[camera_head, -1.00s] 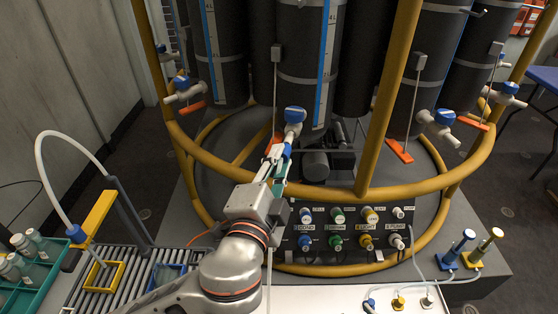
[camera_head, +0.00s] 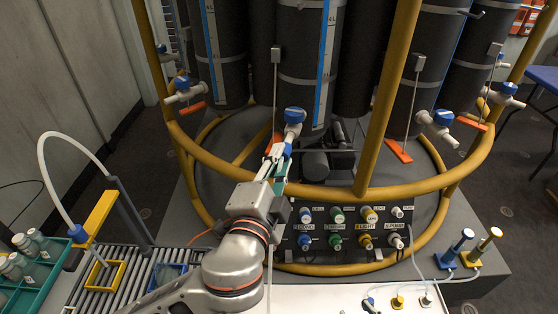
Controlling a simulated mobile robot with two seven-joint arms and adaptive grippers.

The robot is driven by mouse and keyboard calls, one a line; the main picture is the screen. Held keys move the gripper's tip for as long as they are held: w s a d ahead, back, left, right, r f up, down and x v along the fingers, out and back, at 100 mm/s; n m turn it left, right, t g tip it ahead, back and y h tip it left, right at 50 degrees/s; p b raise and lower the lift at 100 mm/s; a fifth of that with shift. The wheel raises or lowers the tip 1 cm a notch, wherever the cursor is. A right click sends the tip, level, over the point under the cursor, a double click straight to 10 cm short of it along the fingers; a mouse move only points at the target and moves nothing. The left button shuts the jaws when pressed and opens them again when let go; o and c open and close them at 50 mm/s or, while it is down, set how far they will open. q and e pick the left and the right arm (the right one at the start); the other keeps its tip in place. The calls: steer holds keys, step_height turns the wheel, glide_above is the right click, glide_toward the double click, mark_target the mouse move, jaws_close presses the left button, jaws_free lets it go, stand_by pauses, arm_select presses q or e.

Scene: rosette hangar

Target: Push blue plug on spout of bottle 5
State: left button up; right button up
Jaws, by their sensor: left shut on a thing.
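A dark bottle (camera_head: 302,90) with a blue-and-white level strip stands in the middle of the frame. Its white spout carries a blue cap or valve (camera_head: 294,115) and points down toward the front. My left gripper (camera_head: 275,166) is just below this spout, its fingers shut on a small blue plug (camera_head: 286,151). The plug is at the spout's lower end; I cannot tell whether it touches or is seated. The bottle's number is not readable. My right gripper is not in view.
A yellow ring rail (camera_head: 330,190) and posts surround the bottles, close to my left arm. A connector panel (camera_head: 350,228) stands below. Other bottles have similar white spouts (camera_head: 184,93) with orange tabs. A green bottle rack (camera_head: 38,270) and roller conveyor lie left.

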arm_select(q)
steer(key=shift+w, duration=0.25)
steer(key=o, duration=0.9)
steer(key=v, duration=1.2)
steer(key=shift+d, duration=0.1)
